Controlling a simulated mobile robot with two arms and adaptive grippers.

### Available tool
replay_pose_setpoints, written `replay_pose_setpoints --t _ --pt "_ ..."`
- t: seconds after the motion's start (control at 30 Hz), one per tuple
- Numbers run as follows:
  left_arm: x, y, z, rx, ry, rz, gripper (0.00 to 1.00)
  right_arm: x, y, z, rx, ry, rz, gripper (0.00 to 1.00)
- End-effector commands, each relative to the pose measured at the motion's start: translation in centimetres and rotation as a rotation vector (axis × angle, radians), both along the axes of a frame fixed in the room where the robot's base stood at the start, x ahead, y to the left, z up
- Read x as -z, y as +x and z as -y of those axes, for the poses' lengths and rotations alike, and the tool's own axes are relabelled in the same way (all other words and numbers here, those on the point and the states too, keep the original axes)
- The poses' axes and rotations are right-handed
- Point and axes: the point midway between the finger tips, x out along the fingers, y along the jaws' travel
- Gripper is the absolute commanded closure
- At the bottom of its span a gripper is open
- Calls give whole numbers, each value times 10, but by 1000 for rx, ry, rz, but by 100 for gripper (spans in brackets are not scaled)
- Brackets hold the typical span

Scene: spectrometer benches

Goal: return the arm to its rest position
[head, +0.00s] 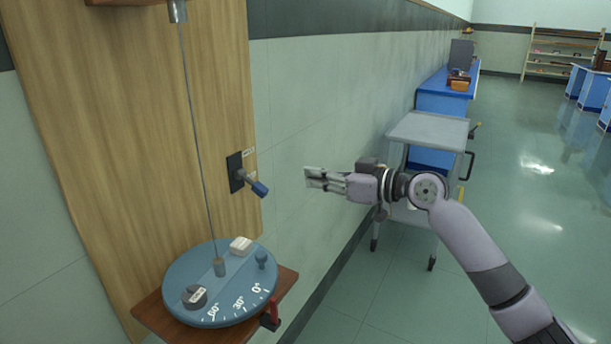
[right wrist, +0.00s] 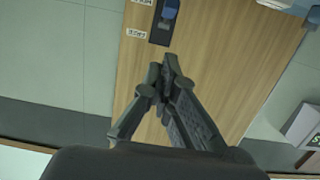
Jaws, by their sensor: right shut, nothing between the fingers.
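My right gripper (head: 325,180) is shut and empty. It hangs in the air to the right of the wooden wall panel (head: 130,130), and its arm comes in from the lower right. In the right wrist view its fingers (right wrist: 165,85) meet in front of the panel (right wrist: 235,60). A lever with a blue handle (head: 258,188) sticks out from a black plate on the panel and points down and to the right. The gripper is apart from the lever. The blue handle also shows in the right wrist view (right wrist: 170,10). My left gripper is not in view.
A round blue dial table (head: 222,285) with angle marks sits on a wooden shelf (head: 160,318), with a rod above it. A grey cart (head: 430,131) stands behind my right arm. A blue bench (head: 440,99) is farther back.

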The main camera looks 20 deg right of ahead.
Motion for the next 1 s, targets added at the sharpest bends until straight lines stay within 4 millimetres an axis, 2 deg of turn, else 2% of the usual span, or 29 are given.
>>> replay_pose_setpoints --t 0.47,0.57,0.67,0.77,0.8,0.87,1.0 --pt "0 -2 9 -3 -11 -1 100 0 0 0 0 0 -1 100" --pt "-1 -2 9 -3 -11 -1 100 11 5 4 17 7 -19 100" --pt "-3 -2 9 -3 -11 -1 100 46 18 16 76 20 -73 100" --pt "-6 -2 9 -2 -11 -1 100 107 34 34 169 31 -158 100" --pt "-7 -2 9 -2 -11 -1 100 137 38 42 209 31 -199 100" --pt "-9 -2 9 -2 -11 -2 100 183 40 53 269 27 -259 100" --pt "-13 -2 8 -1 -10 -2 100 289 27 72 389 -6 -393 100"
